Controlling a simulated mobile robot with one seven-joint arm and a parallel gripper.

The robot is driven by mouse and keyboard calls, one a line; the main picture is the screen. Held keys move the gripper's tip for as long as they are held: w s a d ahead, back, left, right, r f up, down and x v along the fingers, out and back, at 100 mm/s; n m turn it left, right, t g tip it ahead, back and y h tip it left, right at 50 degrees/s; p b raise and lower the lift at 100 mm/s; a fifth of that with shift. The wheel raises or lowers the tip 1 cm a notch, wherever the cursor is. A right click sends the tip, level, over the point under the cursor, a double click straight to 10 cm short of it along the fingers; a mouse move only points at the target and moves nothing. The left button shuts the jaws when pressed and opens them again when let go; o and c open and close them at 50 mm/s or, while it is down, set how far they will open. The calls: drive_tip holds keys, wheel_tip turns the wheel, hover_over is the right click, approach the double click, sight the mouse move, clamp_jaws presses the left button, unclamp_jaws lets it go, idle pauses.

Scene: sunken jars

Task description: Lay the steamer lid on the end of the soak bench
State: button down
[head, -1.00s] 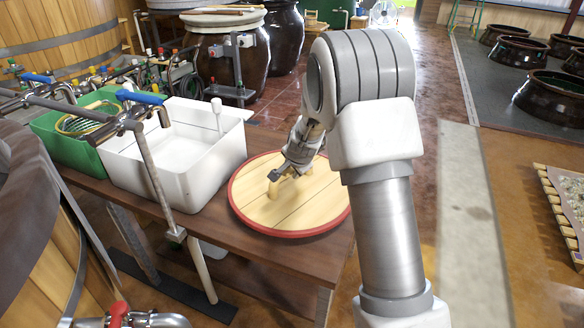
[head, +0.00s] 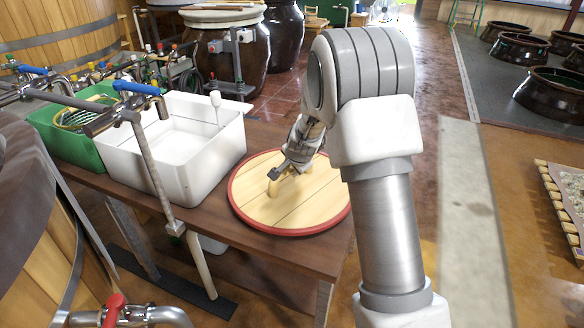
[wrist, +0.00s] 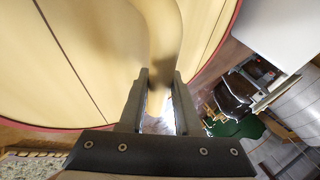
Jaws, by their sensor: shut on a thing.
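The steamer lid (head: 300,208) is a round pale-wood disc with a red rim and a wooden handle. It lies flat at the right end of the brown soak bench (head: 180,203), beside the white tub. My gripper (head: 285,173) is above the lid, shut on its handle (head: 273,186). In the wrist view the two fingers (wrist: 160,105) close on the curved handle (wrist: 163,40), with the lid's planks (wrist: 75,60) behind. My arm hides part of the lid's right side from the head camera. I cannot tell whether the lid's whole underside touches the bench.
A white tub (head: 175,140) and a green crate (head: 70,135) stand on the bench to the left. Metal pipes with blue-handled taps (head: 136,88) cross in front. A large brown jar (head: 225,55) stands behind. Sunken jars (head: 550,95) are at the far right.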

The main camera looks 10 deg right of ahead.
drive_tip(key=shift+f, duration=0.15)
drive_tip(key=c, duration=0.6)
unclamp_jaws()
drive_tip(key=shift+o, duration=0.4)
drive_tip(key=s+a+r+n+y+p, duration=0.2)
drive_tip(key=s+r+n+p, duration=0.4)
drive_tip(key=s+r, duration=1.75)
drive_tip(key=s+d+r+n+g+h, duration=0.1)
drive_tip(key=s+n, duration=0.2)
drive_tip(key=s, duration=0.5)
drive_tip(key=s+d+r+n+g+h, duration=0.1)
drive_tip(key=s+r+n, duration=0.15)
drive_tip(key=s, duration=0.55)
wheel_tip(320, 180, up, 19)
drive_tip(key=p, duration=2)
drive_tip(key=shift+n, duration=0.35)
